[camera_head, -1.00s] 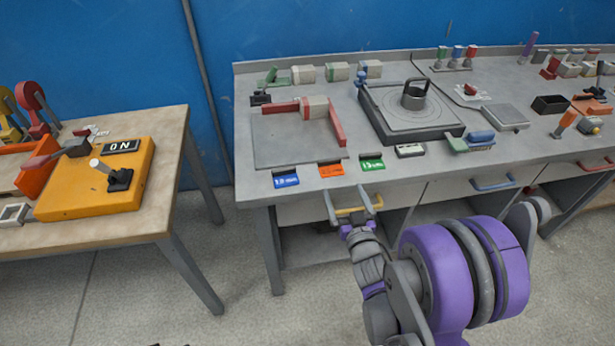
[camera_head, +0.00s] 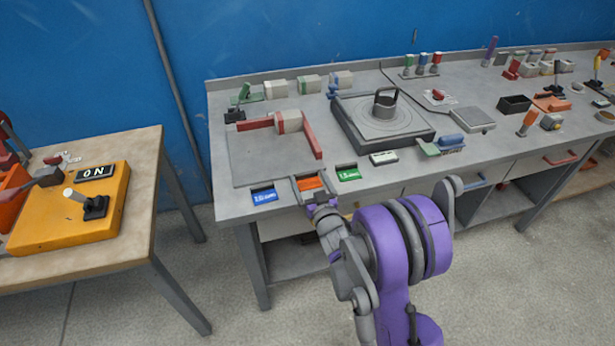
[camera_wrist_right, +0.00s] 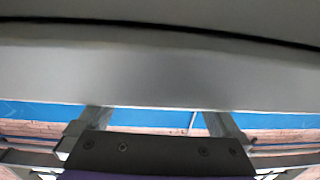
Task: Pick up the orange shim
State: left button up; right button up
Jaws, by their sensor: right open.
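The orange shim (camera_head: 311,183) lies at the front edge of the grey workbench, between the blue shim (camera_head: 264,195) and the green shim (camera_head: 348,174). My right gripper (camera_head: 309,178) is open at the bench's front edge, with one finger on each side of the orange shim. I cannot tell whether the fingers touch it. The gripper's body hides the near edge of the shim. The right wrist view shows the two fingers (camera_wrist_right: 155,122) wide apart below a broad grey surface; the shim cannot be made out there. My left gripper is out of view.
A white-labelled block (camera_head: 383,158) sits right of the green shim. Behind are a grey plate with red bars (camera_head: 314,137) and a black-framed turntable (camera_head: 350,122). A wooden table with a yellow ON switch box (camera_head: 60,222) stands left, across a floor gap.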

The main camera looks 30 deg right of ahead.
aim_at(309, 183)
jog(key=c, duration=1.1)
jog(key=shift+r, duration=0.1)
notch_tip(309, 183, up, 10)
jog(key=p, duration=0.2)
jog(key=a+n+y+p, duration=0.1)
jog(key=a+n+y, duration=0.1)
jog(key=a, duration=0.6)
jog(key=a+f+n+y+p, duration=0.1)
jog(key=a+y, duration=0.3)
jog(key=a, duration=0.5)
jog(key=a+n+y+p, duration=0.1)
jog(key=a+n+y, duration=0.1)
jog(key=a, duration=0.6)
jog(key=shift+s+a+f+n+y, duration=0.2)
jog(key=shift+s+a+n+y, duration=0.2)
jog(key=shift+y, duration=0.1)
